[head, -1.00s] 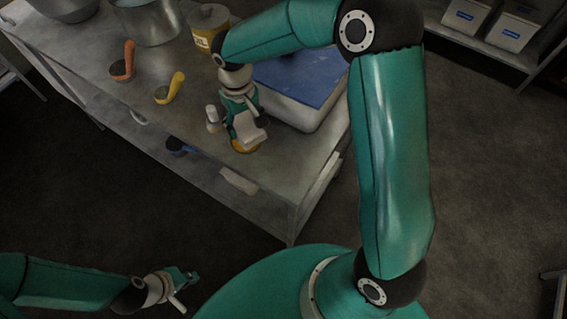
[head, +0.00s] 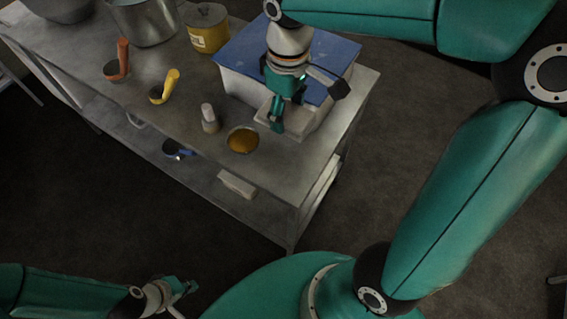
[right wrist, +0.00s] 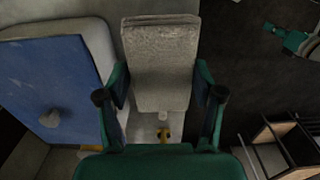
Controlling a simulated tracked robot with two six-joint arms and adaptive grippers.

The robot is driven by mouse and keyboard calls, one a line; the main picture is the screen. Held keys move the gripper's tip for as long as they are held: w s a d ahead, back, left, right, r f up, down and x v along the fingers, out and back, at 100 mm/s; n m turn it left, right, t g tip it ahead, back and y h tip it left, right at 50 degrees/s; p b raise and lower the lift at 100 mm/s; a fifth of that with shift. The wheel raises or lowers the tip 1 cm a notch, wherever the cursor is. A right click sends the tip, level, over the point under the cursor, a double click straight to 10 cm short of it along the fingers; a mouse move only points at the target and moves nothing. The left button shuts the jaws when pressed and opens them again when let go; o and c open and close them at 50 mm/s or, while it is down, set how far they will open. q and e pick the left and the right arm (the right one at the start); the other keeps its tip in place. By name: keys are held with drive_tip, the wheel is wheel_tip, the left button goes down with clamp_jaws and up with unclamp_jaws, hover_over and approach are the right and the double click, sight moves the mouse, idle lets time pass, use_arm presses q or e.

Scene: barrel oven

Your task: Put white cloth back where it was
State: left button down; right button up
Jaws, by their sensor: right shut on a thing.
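The white cloth (right wrist: 160,65) is a folded, pale, textured pad. In the right wrist view it lies between the two fingers of my right gripper (right wrist: 163,100), which is shut on it. In the head view my right gripper (head: 305,105) is over the near side of the blue-lidded white bin, above the table's right part. The cloth is partly hidden there by the fingers and blends with the pale bin, so I cannot tell whether it touches the bin. My left gripper (head: 180,298) is at the lower left, away from the table, open and empty.
The metal table (head: 180,100) bears a bin with a blue lid (head: 335,55), a yellow tin (head: 208,35), a steel pot (head: 145,22), a shaker (head: 209,122), a round dish of golden contents (head: 242,140), and orange (head: 122,58) and yellow (head: 170,80) handled scoops. A blue scoop (head: 178,152) sits lower.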

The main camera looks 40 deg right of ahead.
sight(286, 166)
wheel_tip(286, 166, down, 19)
drive_tip(key=shift+r+b, duration=0.2)
drive_tip(key=shift+b, duration=0.3)
drive_tip(key=shift+f, duration=0.1)
drive_tip(key=o, duration=1.3)
wheel_tip(286, 166, up, 12)
drive_tip(key=shift+r+p, duration=0.15)
drive_tip(key=shift+p, duration=0.3)
drive_tip(key=shift+w, duration=0.1)
